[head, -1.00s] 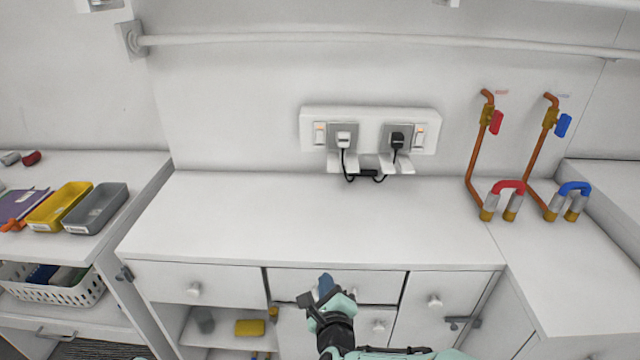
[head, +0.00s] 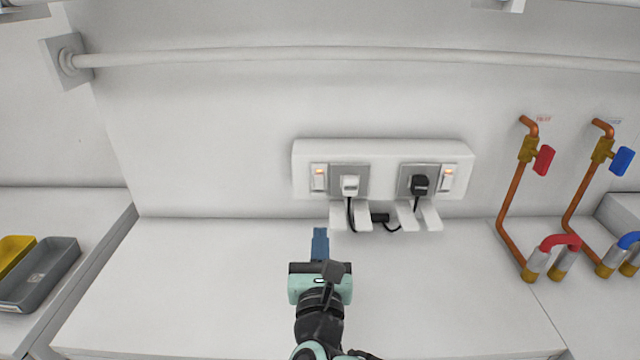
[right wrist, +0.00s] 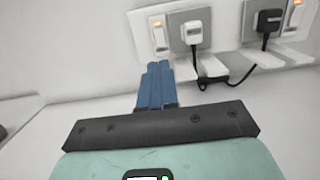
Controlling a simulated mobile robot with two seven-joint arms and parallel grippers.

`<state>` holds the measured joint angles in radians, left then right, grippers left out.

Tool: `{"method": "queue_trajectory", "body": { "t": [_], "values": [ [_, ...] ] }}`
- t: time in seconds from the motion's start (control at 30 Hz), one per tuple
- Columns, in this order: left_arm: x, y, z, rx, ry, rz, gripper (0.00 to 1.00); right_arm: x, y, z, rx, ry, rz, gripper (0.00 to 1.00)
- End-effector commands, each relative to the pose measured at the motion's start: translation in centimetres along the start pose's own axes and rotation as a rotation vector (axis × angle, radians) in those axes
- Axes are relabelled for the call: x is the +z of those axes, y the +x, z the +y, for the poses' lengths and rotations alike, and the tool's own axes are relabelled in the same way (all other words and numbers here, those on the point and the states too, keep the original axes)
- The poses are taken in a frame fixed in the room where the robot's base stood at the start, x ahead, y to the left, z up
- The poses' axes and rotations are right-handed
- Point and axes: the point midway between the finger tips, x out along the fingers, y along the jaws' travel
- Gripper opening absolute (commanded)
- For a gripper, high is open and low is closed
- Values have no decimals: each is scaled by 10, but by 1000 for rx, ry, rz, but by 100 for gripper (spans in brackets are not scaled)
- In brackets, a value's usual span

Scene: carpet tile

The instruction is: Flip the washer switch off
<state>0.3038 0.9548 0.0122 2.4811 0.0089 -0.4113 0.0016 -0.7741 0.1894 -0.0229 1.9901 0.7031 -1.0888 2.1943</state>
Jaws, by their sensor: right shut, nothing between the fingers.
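A white wall socket panel (head: 385,153) holds two rocker switches and two plugs. The left switch (head: 319,177) has an orange light and sits beside a white plug (head: 350,185). The right switch (head: 448,179) also has an orange light and sits beside a black plug (head: 420,184). I cannot read any label naming the washer. My right gripper (head: 320,232) has blue fingers, shut and empty, below the left switch and apart from it. In the right wrist view the fingers (right wrist: 156,68) point up toward the left switch (right wrist: 159,36). My left gripper is not in view.
Copper pipes with a red valve (head: 543,160) and a blue valve (head: 622,161) stand to the right. A grey tray (head: 42,275) lies far left. The counter (head: 200,280) is otherwise clear.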

Motion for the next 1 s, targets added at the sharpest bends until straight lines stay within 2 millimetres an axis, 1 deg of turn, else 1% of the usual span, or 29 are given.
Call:
{"method": "queue_trajectory", "body": {
  "t": [0.23,0.37,0.47,0.8,0.9,1.0],
  "values": [
    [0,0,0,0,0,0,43,0,1,0,0,-2,0,0],
    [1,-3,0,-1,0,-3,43,1,11,0,-1,-2,-1,0],
    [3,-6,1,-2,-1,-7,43,1,27,0,-3,-3,0,0],
    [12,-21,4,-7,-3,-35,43,2,99,0,-1,-5,0,0],
    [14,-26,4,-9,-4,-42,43,1,116,0,-1,-5,0,0],
    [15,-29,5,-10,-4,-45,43,1,129,0,0,-5,0,0]
  ]
}}
